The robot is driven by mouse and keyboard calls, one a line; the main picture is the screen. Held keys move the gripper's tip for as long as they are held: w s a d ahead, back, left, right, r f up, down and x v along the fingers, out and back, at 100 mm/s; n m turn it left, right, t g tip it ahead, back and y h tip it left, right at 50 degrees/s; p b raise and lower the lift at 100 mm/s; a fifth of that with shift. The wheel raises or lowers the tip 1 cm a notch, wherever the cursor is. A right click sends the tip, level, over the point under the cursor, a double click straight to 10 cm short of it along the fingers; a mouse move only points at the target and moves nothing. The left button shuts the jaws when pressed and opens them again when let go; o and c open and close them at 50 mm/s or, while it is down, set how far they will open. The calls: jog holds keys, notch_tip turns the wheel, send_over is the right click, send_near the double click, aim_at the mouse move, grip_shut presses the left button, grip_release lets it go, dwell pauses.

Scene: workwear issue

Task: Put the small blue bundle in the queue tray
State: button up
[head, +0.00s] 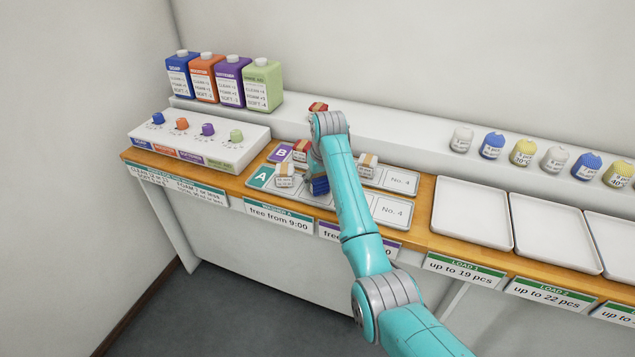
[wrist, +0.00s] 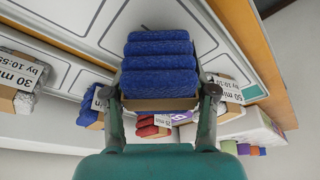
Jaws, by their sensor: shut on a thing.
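A blue bundle (wrist: 160,62) of rolled cloth in a brown band fills the space between my fingers in the wrist view. My gripper (wrist: 159,95) is shut on it. In the head view the blue bundle (head: 320,187) shows just below my wrist, over the tray lettered A (head: 262,178). I cannot tell whether it touches the tray. A second blue bundle (wrist: 89,112) lies beside one finger in the wrist view, partly hidden. The tray lettered B (head: 282,153) lies behind tray A.
A white bundle (head: 285,176) sits on tray A. A red bundle (head: 301,150) and a pale bundle (head: 367,162) sit on tray B. Detergent bottles (head: 229,80) stand left; an empty white tray (head: 472,212) lies right.

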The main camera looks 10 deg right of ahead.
jog(key=shift+f, duration=0.45)
jog(key=shift+f, duration=0.1)
jog(key=o, duration=1.2)
jog(key=shift+c, duration=0.2)
jog(key=v, duration=1.2)
